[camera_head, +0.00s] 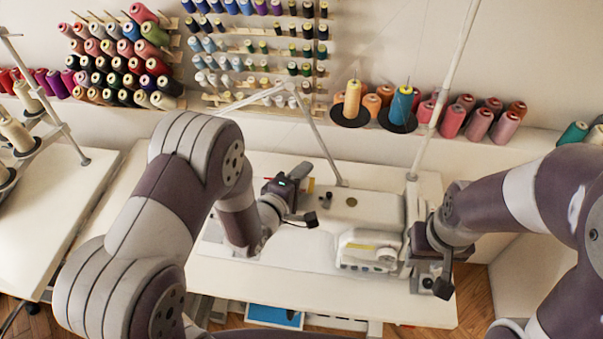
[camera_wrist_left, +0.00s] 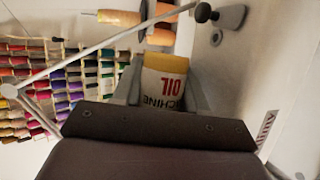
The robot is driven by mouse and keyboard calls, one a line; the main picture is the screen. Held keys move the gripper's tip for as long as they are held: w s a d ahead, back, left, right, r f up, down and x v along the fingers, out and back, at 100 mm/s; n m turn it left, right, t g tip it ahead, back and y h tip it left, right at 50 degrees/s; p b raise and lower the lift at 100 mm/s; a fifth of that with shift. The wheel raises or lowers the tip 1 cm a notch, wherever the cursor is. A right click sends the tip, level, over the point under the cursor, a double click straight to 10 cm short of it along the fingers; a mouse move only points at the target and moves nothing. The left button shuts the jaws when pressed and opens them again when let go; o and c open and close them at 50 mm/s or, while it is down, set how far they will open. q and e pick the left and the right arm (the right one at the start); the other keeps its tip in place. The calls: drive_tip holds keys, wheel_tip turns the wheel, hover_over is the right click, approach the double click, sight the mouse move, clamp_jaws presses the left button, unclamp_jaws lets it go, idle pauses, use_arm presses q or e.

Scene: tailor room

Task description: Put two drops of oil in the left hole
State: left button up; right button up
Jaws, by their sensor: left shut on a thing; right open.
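My left gripper (camera_head: 298,192) is shut on the oil bottle (camera_wrist_left: 166,85), which has red and black lettering and a yellow end. A round brownish spot (camera_head: 351,202) and small dark knobs (camera_head: 325,199) lie right of the gripper; I cannot tell which is the left hole. My right gripper (camera_head: 420,274) is open and empty at the machine's right end.
A thin metal thread stand rises behind the machine, holding a yellow spool (camera_head: 352,99) and a blue spool (camera_head: 401,104). Wall racks of spools (camera_head: 255,45) are behind. Another white table (camera_head: 50,215) is at left. The table's front edge is clear.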

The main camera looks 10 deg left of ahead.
use_arm(q)
drive_tip(key=m+p, duration=0.1)
drive_tip(key=r+m+y+p, duration=0.1)
drive_tip(key=p, duration=0.1)
drive_tip(key=shift+w+a+r+g, duration=0.1)
drive_tip(key=shift+a+r+g, duration=0.1)
drive_tip(key=shift+a+g, duration=0.15)
drive_tip(key=shift+a+r+m+y+p, duration=0.1)
drive_tip(key=shift+a+m+y+p, duration=0.1)
drive_tip(key=shift+m+y+p, duration=0.25)
drive_tip(key=shift+a+m+y, duration=0.2)
drive_tip(key=shift+m+y, duration=0.15)
drive_tip(key=shift+m, duration=0.1)
drive_tip(key=shift+f, duration=0.2)
